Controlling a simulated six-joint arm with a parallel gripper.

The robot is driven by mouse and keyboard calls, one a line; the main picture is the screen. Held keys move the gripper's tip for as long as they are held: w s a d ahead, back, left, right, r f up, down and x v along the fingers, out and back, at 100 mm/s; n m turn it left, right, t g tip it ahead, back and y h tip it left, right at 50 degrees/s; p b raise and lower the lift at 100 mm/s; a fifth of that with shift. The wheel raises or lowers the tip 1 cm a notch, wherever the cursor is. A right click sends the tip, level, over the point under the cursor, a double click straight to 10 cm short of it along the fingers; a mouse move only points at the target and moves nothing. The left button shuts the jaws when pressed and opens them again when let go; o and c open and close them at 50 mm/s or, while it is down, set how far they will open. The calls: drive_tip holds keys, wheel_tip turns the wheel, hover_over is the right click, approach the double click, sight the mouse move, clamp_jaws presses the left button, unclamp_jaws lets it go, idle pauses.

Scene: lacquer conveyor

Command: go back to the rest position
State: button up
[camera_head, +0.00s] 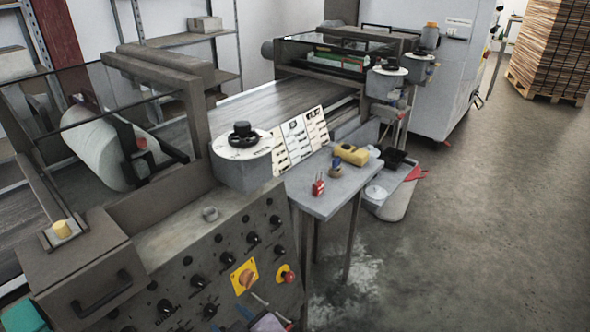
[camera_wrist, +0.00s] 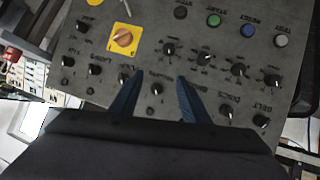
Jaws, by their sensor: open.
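My gripper (camera_wrist: 158,98) shows in the wrist view with its two blue fingers apart and nothing between them. It hangs in front of the control panel (camera_wrist: 105,60), which appears upside down there, with black knobs and an orange rotary switch (camera_wrist: 122,38) on a yellow plate. In the head view the same panel (camera_head: 228,240) fills the lower left, with the orange switch (camera_head: 245,277) near its lower right. A small part of what may be my gripper shows at the bottom edge there. The gap between fingertips and panel is hard to judge.
A red button (camera_head: 287,274) sits beside the switch. A small grey table (camera_head: 310,197) stands right of the panel, holding a yellow device (camera_head: 351,154) and a red item (camera_head: 318,187). The conveyor (camera_head: 265,105) runs behind. Open concrete floor (camera_head: 480,220) lies at right.

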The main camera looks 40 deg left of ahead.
drive_tip(key=w+d+f+m+t+h, duration=0.2)
drive_tip(key=w+d+m+h, duration=0.35)
drive_tip(key=w+d, duration=1.15)
drive_tip(key=w+d+m+g+h, duration=0.1)
drive_tip(key=d+m, duration=0.2)
drive_tip(key=d, duration=0.5)
drive_tip(key=w+d+m+h, duration=0.1)
drive_tip(key=d+m+h, duration=0.1)
drive_tip(key=d, duration=0.7)
drive_tip(key=s+d+m+g+h, duration=0.15)
drive_tip(key=s+d+m, duration=0.25)
drive_tip(key=d, duration=0.5)
drive_tip(key=s+d+m+g+h, duration=0.1)
drive_tip(key=s+d+m+g, duration=0.3)
drive_tip(key=d, duration=0.5)
wheel_tip(320, 180, up, 15)
drive_tip(key=t+p, duration=0.1)
drive_tip(key=p, duration=1.3)
drive_tip(key=shift+s+n+p, duration=0.3)
drive_tip(key=shift+n+p, duration=0.1)
drive_tip(key=shift+n, duration=0.05)
drive_tip(key=shift+o, duration=0.2)
drive_tip(key=shift+a+f+t, duration=0.1)
drive_tip(key=shift+t, duration=0.15)
